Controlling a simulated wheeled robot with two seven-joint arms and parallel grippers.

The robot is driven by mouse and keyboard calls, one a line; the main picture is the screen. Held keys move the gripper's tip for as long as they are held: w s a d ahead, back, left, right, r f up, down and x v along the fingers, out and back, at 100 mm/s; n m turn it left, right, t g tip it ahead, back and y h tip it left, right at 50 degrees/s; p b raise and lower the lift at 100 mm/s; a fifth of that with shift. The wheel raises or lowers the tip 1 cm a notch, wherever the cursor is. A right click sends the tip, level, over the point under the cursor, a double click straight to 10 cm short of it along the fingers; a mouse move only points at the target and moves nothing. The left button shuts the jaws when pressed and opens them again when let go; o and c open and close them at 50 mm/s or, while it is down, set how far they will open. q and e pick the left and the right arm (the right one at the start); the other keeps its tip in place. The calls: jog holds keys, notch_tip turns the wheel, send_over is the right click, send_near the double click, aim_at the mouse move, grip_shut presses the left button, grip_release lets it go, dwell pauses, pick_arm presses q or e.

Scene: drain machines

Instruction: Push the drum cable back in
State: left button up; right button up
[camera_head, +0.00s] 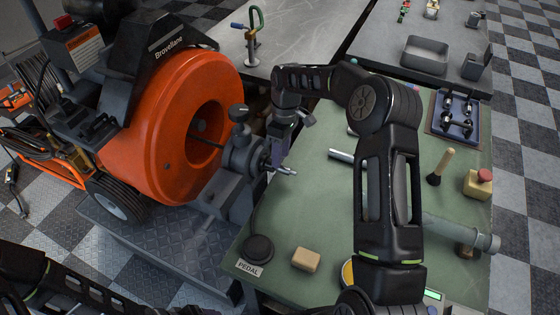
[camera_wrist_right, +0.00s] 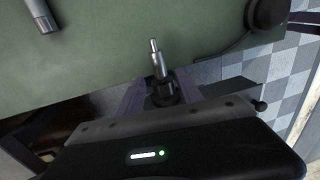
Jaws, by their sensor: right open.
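The orange drum machine (camera_head: 170,140) stands at left, with a grey feed head (camera_head: 240,152) at its front. The metal cable end (camera_head: 284,171) sticks out of the feed head to the right, over the green bench. In the right wrist view, the cable end (camera_wrist_right: 156,60) shows beyond and between the two purplish fingers of the right gripper (camera_wrist_right: 159,95). The fingers are apart; I cannot tell whether either touches the cable. My left arm shows at lower left, but its gripper is out of view.
The green bench (camera_head: 325,215) holds a black pedal (camera_head: 258,249), a tan block (camera_head: 306,260), a grey pipe (camera_head: 455,233), a brush (camera_head: 440,168) and a red-topped yellow box (camera_head: 478,183). A blue tray (camera_head: 432,127) lies at its back right.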

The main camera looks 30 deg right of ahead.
jog(key=r, duration=0.4)
jog(key=shift+w+d+r, duration=0.2)
jog(key=shift+w+d, duration=0.05)
jog(key=shift+f, duration=0.1)
